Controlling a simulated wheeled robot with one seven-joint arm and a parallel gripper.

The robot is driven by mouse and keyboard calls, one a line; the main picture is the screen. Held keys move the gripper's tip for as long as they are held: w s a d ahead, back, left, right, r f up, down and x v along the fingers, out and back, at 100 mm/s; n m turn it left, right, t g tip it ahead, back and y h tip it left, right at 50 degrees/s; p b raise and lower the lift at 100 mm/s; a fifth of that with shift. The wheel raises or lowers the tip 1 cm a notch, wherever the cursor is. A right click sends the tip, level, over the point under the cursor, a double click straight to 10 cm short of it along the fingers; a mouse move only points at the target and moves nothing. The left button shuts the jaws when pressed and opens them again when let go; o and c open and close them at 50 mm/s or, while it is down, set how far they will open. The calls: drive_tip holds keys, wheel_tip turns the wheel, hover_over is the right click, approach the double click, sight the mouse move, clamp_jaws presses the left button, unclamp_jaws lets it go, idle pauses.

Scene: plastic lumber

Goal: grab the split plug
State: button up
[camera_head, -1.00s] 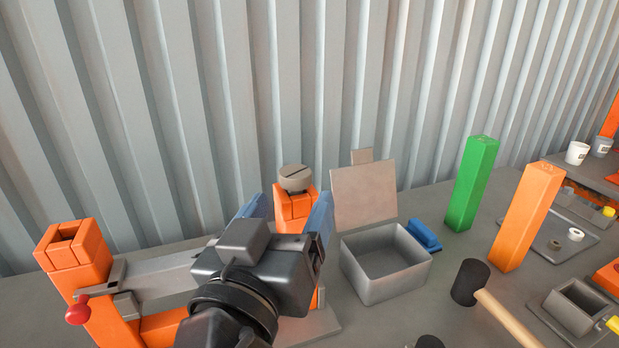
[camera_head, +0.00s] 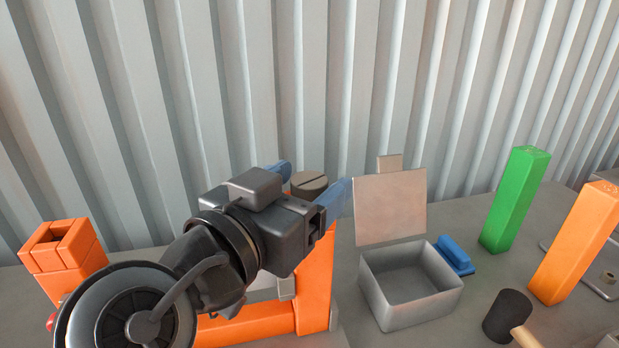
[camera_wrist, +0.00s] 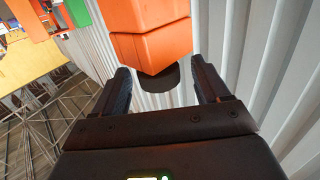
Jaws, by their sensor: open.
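The split plug (camera_head: 310,183) is a grey-brown round cap with a slot across its top. It sits on top of an orange post (camera_head: 316,275) of the orange frame. My gripper (camera_head: 312,180) is open, with one blue finger on the left of the plug and one on the right. I cannot tell whether either finger touches it. In the wrist view the plug (camera_wrist: 158,80) shows as a dark rounded shape between the open fingers, against the orange post (camera_wrist: 150,35). The post's middle is partly hidden by my gripper in the head view.
A green post (camera_head: 515,200), an orange post (camera_head: 575,245) and a mallet (camera_head: 507,315) are further right. A corrugated wall (camera_head: 300,80) rises close behind.

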drive_tip(key=shift+w+d, duration=0.25)
drive_tip(key=shift+w, duration=0.25)
drive_tip(key=c, duration=1)
